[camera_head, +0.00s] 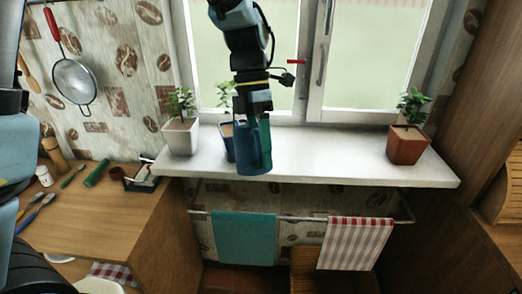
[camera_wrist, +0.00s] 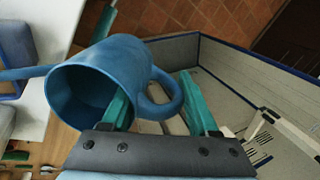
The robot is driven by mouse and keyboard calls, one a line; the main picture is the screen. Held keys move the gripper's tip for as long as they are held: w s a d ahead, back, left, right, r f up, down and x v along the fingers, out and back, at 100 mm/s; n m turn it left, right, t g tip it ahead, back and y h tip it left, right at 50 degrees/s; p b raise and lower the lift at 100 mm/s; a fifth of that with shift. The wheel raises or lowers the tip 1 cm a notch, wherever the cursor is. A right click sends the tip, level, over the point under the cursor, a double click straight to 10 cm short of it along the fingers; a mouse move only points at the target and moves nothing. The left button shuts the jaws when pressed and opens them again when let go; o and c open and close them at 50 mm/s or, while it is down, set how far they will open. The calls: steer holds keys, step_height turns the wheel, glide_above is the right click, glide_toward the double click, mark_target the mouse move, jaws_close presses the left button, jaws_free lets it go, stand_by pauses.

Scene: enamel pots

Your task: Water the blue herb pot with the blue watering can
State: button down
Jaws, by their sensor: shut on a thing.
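The blue watering can (camera_head: 254,157) hangs from my gripper (camera_head: 255,118) in front of the windowsill in the head view, looking roughly upright. In the wrist view, the can (camera_wrist: 135,68) shows its open mouth, its spout pointing left, and its looped handle between the teal fingers of my gripper (camera_wrist: 160,95). My gripper is shut on the can at its handle side; the exact contact is hard to tell. The blue herb pot (camera_head: 228,151) stands on the sill just behind and left of the can, which partly hides it. A green plant (camera_head: 225,93) rises from it.
A white pot (camera_head: 181,138) stands left on the windowsill (camera_head: 330,155), a red-brown pot (camera_head: 407,147) right. The sill between can and red-brown pot is clear. A towel rail with a teal towel (camera_head: 244,238) and striped towel (camera_head: 354,243) hangs below. A wooden counter (camera_head: 95,225) is at left.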

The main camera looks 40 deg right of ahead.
steer(key=shift+r+g+p, duration=0.3)
steer(key=shift+r, duration=0.3)
stand_by(0.5)
steer(key=shift+w+f, duration=0.1)
